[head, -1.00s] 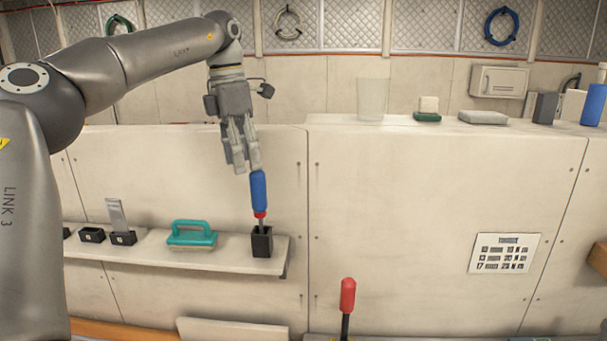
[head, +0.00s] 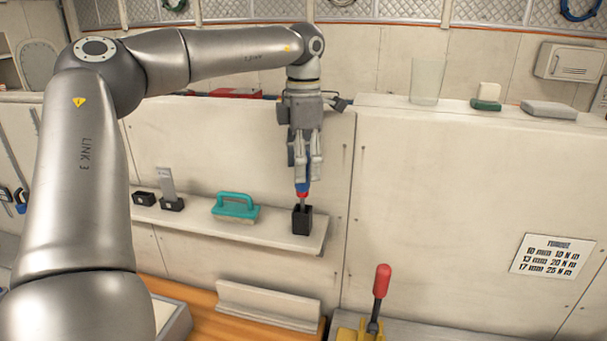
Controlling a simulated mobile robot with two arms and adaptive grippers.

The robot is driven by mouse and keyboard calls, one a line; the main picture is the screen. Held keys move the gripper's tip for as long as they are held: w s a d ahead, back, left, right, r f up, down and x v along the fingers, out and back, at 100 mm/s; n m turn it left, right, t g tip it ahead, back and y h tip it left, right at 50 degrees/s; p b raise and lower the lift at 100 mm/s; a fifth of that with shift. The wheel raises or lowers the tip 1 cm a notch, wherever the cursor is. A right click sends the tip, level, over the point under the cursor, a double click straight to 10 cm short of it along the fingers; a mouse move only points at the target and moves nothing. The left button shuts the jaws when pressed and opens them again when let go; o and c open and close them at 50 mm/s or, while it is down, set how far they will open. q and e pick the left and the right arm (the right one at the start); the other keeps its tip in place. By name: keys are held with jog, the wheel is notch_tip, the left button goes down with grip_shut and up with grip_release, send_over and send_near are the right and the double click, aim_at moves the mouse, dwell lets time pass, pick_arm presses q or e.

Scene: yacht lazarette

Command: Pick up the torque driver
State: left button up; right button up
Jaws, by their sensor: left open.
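The torque driver (head: 302,188) stands upright in a small black holder (head: 302,220) near the right end of the wall shelf. It has a blue handle, a red collar and a metal shaft. My right gripper is out of view.
On the shelf (head: 270,237), left of the holder, are a teal-handled scrubber (head: 236,207) and small black holders (head: 172,204). A red-handled lever (head: 381,282) rises in front, below. A clear cup (head: 427,82) stands on the upper ledge. A torque chart (head: 553,256) hangs at right.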

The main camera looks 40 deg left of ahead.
aim_at(302, 193)
pick_arm(q)
jog(key=shift+s+a+f, duration=0.1)
jog(key=shift+f, duration=1)
jog(key=c, duration=1.1)
grip_shut()
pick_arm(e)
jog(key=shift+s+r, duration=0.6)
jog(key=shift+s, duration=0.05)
